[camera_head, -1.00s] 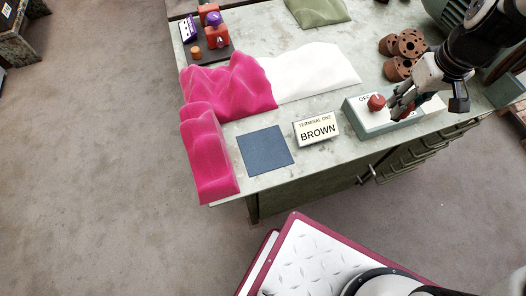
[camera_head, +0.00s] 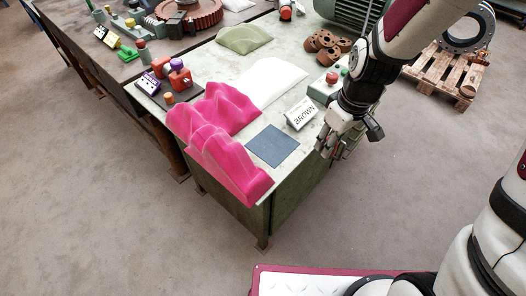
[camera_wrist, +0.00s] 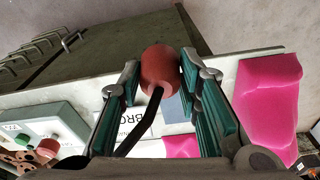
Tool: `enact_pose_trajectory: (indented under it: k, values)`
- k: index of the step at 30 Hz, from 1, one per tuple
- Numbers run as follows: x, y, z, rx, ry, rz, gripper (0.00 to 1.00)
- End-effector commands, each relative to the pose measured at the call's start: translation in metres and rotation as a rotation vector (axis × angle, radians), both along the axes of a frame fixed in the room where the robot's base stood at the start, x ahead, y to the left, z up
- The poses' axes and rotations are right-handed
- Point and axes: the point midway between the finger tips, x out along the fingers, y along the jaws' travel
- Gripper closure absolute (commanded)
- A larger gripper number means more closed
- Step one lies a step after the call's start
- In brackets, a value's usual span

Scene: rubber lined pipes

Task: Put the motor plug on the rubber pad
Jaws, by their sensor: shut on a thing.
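The motor plug (camera_wrist: 160,70) appears in the wrist view as a dull red rounded cylinder with a black cable trailing from it. My gripper (camera_wrist: 160,82) is shut on it, with a green-lined finger on each side. In the head view my gripper (camera_head: 327,146) is at the bench's right front edge, right of the rubber pad and apart from it; the plug cannot be made out there. The rubber pad (camera_head: 272,145) is a flat dark blue square lying bare on the bench top, between the pink mound and the BROWN sign.
A BROWN sign (camera_head: 301,113) stands close to the pad's upper right. A pink lumpy mound (camera_head: 225,150) borders the pad's left. A white mound (camera_head: 270,84) lies behind. A control box (camera_head: 323,88) with red and green buttons and brown flanged parts (camera_head: 327,45) are farther back.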

Motion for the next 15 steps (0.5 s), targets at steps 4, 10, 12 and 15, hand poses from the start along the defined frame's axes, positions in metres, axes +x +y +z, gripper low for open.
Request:
enact_pose_trajectory:
  k: [4,10,12,15]
  values:
    - [0.010,0.021,-0.002,-0.001,-0.001,0.009,0.98]
    - [0.032,0.065,-0.006,0.000,-0.001,0.009,0.98]
    - [0.039,0.080,-0.008,-0.001,-0.001,0.009,0.98]
    - [0.050,0.101,-0.010,-0.001,-0.002,0.007,0.98]
